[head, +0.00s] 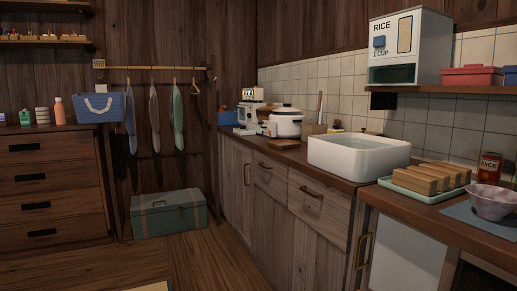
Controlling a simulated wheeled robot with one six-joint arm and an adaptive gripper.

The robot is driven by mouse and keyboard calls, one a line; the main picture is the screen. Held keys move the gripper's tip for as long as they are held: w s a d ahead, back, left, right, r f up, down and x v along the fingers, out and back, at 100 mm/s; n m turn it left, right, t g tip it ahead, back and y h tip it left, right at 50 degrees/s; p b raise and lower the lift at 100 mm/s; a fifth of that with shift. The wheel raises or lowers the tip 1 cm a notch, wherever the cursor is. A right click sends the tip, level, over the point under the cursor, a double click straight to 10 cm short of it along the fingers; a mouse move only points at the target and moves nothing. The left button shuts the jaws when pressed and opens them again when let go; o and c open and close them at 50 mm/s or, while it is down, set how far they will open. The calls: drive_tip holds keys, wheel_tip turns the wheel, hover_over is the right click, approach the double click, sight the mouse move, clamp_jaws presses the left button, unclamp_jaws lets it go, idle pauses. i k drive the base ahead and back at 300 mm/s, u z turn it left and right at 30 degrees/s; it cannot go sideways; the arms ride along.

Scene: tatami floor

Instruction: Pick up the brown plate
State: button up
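A small flat brown piece (283,143) lies on the wooden counter (341,183), in front of the white rice cooker (285,126). It looks like a plate or a board; at this size I cannot tell which. No other brown plate is plain to see. My gripper is not in view.
A white basin (358,153) stands on the counter, with a green tray (418,196) of brown blocks and a pink bowl (492,199) nearer. A green trunk (168,213) stands by the back wall. The wooden floor (205,265) before the cabinets is clear.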

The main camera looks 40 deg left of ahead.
sight(283, 144)
drive_tip(key=u, duration=1.3)
